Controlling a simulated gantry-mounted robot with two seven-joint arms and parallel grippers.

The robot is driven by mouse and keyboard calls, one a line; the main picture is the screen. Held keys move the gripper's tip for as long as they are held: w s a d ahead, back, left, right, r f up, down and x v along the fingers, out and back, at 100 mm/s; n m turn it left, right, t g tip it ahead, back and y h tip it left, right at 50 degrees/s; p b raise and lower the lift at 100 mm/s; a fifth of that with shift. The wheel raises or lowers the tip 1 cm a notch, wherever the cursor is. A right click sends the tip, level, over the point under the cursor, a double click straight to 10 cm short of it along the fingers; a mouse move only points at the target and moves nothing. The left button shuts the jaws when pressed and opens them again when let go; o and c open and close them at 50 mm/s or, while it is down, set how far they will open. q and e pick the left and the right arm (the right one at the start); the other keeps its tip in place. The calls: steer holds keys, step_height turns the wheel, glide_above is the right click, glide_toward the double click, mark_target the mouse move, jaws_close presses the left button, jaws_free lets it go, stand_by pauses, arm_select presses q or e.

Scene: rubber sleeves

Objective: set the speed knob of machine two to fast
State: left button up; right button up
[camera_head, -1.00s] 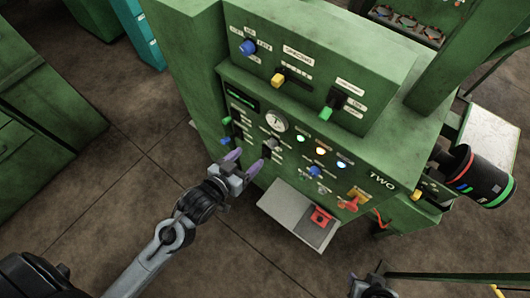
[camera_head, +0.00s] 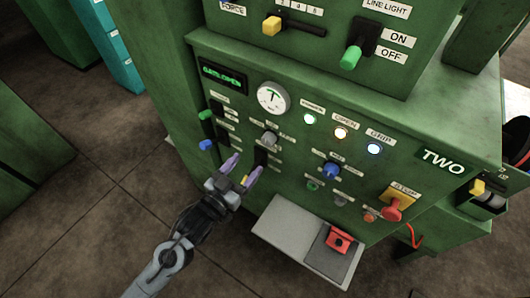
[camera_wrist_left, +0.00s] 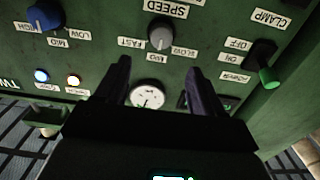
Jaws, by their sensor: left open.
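The speed knob (camera_wrist_left: 161,33) is a small grey knob on the green panel of machine two (camera_head: 442,160), labelled SPEED, with FAST, MID and SLOW around it in the left wrist view. It also shows in the head view (camera_head: 269,138), below the round gauge. I cannot tell for sure which mark its pointer faces. My left gripper (camera_head: 243,170) is open, with purple fingers in front of the panel, below and left of the knob in the head view. In the left wrist view its fingers (camera_wrist_left: 159,66) point toward the knob, with nothing between them. My right gripper is out of view.
A blue knob (camera_head: 332,170), red emergency stop (camera_head: 393,209) and lit lamps (camera_head: 341,134) sit right of the speed knob. Green and blue levers (camera_head: 206,130) stick out at the left. A grey shelf (camera_head: 285,228) with a red switch (camera_head: 339,241) juts out below.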

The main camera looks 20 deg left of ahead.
mark_target(266, 143)
arm_select(q)
steer(key=b+x, duration=0.1)
steer(key=x, duration=0.4)
steer(key=b+x, duration=0.1)
steer(key=x, duration=0.5)
steer(key=shift+f, duration=0.2)
steer(key=c, duration=1)
steer(key=shift+r+m+p, duration=0.1)
steer(key=shift+m+p, duration=0.6)
steer(key=shift+p, duration=0.1)
steer(key=m+p, duration=0.3)
steer(key=shift+s+r+p, duration=0.1)
steer(key=shift+p, duration=0.2)
steer(key=m+p, duration=0.3)
steer(key=m, duration=0.1)
steer(key=shift+d, duration=0.1)
steer(key=shift+f+m+p, duration=0.3)
steer(key=shift+m+p, duration=0.25)
steer(key=shift+m, duration=0.25)
